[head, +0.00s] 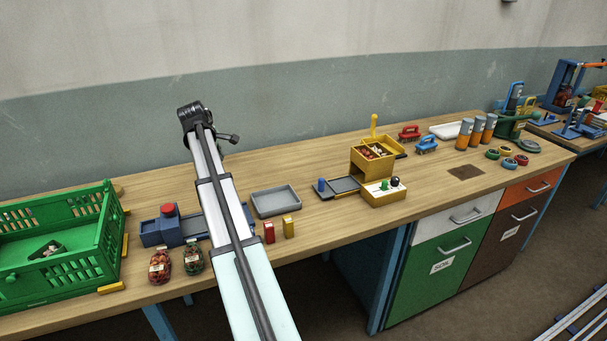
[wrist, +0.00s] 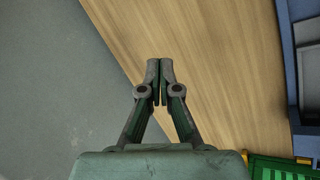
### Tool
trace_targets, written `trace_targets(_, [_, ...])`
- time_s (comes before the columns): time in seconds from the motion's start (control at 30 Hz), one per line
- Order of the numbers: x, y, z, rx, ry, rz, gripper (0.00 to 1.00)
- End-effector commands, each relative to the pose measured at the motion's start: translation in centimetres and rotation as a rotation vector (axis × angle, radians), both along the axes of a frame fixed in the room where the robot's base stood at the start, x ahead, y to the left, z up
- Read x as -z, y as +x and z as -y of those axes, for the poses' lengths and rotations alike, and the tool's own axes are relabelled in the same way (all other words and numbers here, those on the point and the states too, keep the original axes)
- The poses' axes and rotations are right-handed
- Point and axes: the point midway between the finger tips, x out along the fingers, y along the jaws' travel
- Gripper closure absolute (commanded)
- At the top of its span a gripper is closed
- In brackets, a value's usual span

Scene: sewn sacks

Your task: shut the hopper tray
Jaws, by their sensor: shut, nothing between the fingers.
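The hopper is likely the yellow box (head: 371,160) with small items in its top, standing right of centre on the bench in the head view. The hopper and this tray are not seen in the wrist view. My gripper (wrist: 160,68) is shut and empty in the wrist view, above bare wood near the bench's back edge. In the head view my arm reaches up left of the hopper; the fingers cannot be made out there.
A green crate (head: 60,288) and blue device (head: 188,226) stand left. A grey tray (head: 276,201), red block (head: 269,232) and yellow block (head: 288,227) lie between my arm and the hopper.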

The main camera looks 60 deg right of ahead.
Motion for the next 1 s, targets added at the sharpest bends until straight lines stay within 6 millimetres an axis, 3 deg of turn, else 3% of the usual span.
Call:
trace_targets(0.03, [-0.3, -3.6, 2.8, -0.010, 0.016, -0.098, 1.00])
trace_targets(0.2, [-0.1, -14.0, 7.9, -0.091, 0.118, -0.379, 1.00])
trace_targets(0.3, [-0.2, -18.4, 9.5, -0.132, 0.185, -0.481, 1.00])
trace_targets(0.4, [-0.4, -21.2, 10.2, -0.163, 0.235, -0.542, 1.00])
trace_targets(0.5, [-0.3, -22.6, 10.5, -0.179, 0.262, -0.570, 1.00])
trace_targets(0.67, [0.6, -23.2, 10.7, -0.186, 0.269, -0.578, 1.00])
trace_targets(1.0, [6.0, -24.9, 12.0, -0.184, 0.269, -0.577, 1.00])
